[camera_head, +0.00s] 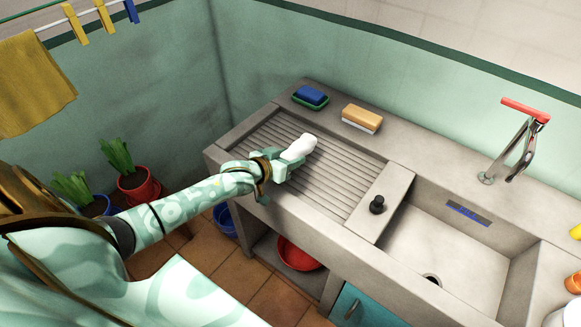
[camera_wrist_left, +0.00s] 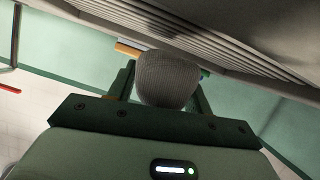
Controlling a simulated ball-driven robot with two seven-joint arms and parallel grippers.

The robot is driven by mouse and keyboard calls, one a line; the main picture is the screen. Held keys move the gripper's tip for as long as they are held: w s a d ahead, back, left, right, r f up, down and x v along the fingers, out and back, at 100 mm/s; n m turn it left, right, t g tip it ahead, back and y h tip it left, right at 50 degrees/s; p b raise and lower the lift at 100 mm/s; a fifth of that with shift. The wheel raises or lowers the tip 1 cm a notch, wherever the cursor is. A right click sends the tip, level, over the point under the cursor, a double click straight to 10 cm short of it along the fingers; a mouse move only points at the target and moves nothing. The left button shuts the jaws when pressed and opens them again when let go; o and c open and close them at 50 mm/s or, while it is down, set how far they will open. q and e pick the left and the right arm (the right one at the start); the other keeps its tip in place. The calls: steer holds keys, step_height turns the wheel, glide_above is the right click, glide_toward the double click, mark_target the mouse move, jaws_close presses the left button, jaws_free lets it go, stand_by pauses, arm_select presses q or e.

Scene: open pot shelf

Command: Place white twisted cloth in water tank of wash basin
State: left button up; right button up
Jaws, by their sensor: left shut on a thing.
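My left gripper (camera_head: 286,160) is shut on the white twisted cloth (camera_head: 302,146) over the ribbed washboard side of the wash basin (camera_head: 400,178). In the left wrist view the cloth (camera_wrist_left: 167,78) looks greyish and sits between the two fingers. I cannot tell whether the cloth touches the ribs. The water tank (camera_head: 455,235) is the basin's deep right compartment, with a drain at its bottom, and looks empty. My right gripper is not in view.
A blue sponge in a green dish (camera_head: 310,97) and a wooden brush (camera_head: 361,118) lie on the back ledge. A red-handled faucet (camera_head: 520,140) rises behind the tank. Potted plants (camera_head: 133,180) stand at left.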

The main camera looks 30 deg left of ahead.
arm_select(q)
steer(key=shift+w+f+b, duration=0.15)
steer(key=shift+f, duration=0.65)
steer(key=shift+w+f+b, duration=0.1)
steer(key=shift+f+b, duration=0.05)
steer(key=shift+f, duration=0.6)
steer(key=shift+f, duration=0.15)
steer(key=o, duration=1.1)
steer(key=shift+f+b, duration=0.25)
steer(key=shift+b, duration=0.35)
steer(key=p+v, duration=0.1)
steer(key=v, duration=0.1)
steer(key=p+v, duration=0.1)
steer(key=v, duration=0.1)
steer(key=p+v, duration=0.1)
steer(key=v, duration=0.1)
steer(key=shift+s+d+r, duration=0.1)
steer(key=shift+s+d, duration=0.05)
steer(key=shift+d, duration=0.15)
steer(key=p+v, duration=0.3)
steer(key=v, duration=0.7)
steer(key=shift+s, duration=0.15)
